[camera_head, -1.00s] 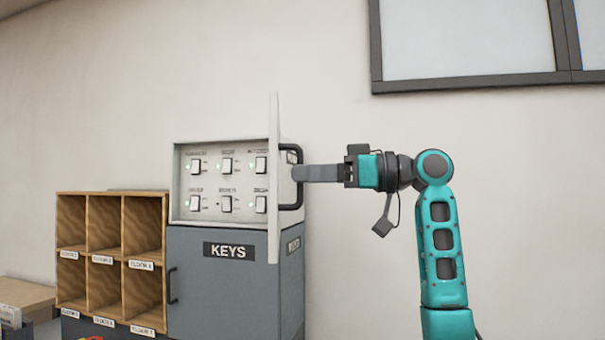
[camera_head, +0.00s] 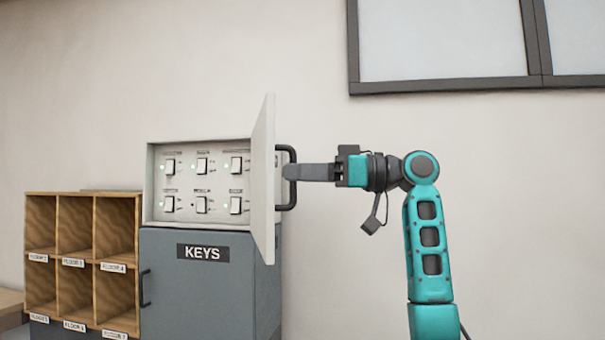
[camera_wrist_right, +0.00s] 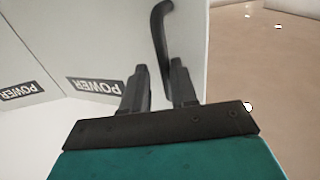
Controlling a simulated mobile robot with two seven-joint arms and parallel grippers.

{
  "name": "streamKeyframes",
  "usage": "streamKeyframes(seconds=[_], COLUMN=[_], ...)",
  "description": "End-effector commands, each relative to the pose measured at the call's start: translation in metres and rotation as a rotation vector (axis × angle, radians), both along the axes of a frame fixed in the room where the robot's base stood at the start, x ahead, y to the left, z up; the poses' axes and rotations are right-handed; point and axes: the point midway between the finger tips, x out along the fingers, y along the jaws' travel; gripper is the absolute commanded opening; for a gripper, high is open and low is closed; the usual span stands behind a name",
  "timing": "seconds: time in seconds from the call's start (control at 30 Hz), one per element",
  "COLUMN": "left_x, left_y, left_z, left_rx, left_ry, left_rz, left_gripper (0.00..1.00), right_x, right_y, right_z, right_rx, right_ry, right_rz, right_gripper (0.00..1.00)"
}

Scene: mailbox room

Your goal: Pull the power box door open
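The power box (camera_head: 220,217) is a pale grey box with several lit switches on its panel. Its door (camera_head: 262,190) stands swung out at the right side, its inner face showing to the head camera. The dark door handle (camera_head: 292,150) is on the outer face, which bears POWER labels in the wrist view. My right gripper (camera_head: 290,171) is at the handle. In the wrist view its fingers (camera_wrist_right: 160,88) are apart, with the handle (camera_wrist_right: 161,35) running down between them near the right finger and a gap beside the left. My left gripper is not in view.
A grey KEYS cabinet (camera_head: 190,290) stands under the box. Wooden pigeonholes (camera_head: 88,192) with labels are at its left. A dark-framed window (camera_head: 440,85) is on the wall above. The floor right of the door looks clear in the wrist view.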

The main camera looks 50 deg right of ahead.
Motion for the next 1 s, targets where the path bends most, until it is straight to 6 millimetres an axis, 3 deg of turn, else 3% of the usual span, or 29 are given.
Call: streamKeyframes(seconds=[0.17, 0.53, 1.0], left_x=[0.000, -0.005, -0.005], left_y=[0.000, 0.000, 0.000], left_z=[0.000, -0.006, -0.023], left_rx=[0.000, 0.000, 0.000], left_ry=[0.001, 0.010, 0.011], left_rz=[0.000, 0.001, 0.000], left_gripper=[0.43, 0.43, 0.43], right_x=[0.002, -0.006, -0.083], right_y=[0.000, -0.004, -0.059], right_z=[-0.002, -0.004, -0.004], right_rx=[0.000, -0.003, -0.002], right_ry=[0.007, 0.008, 0.006], right_rz=[-0.002, 0.001, -0.001], right_gripper=[0.38, 0.38, 0.38])
